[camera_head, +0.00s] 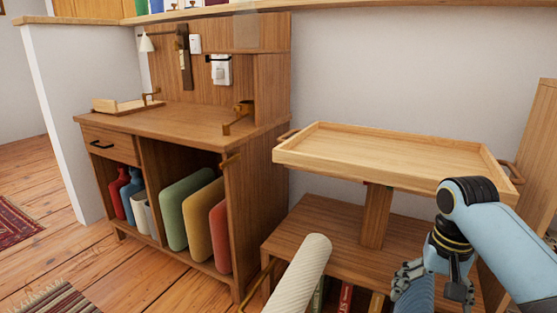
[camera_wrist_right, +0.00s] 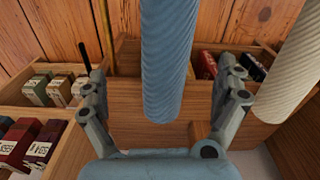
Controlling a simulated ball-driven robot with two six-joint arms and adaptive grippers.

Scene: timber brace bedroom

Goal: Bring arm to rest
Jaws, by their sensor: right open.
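My right arm comes in from the right in the head view, and its gripper (camera_head: 432,284) points down at the lower right, in front of the tray table. In the right wrist view the gripper (camera_wrist_right: 165,95) has its two grey fingers spread wide. A blue ribbed roll (camera_wrist_right: 165,60) stands between the fingers, with gaps on both sides, so they do not grip it. The top of the blue roll (camera_head: 414,298) also shows below the gripper in the head view. My left gripper is not in view.
A wooden tray (camera_head: 400,150) on a post stands beside the right arm. A cream ribbed roll (camera_head: 300,275) stands left of the gripper. A wooden desk (camera_head: 190,118) stands at the left. Low wooden boxes (camera_wrist_right: 70,92) hold small packets.

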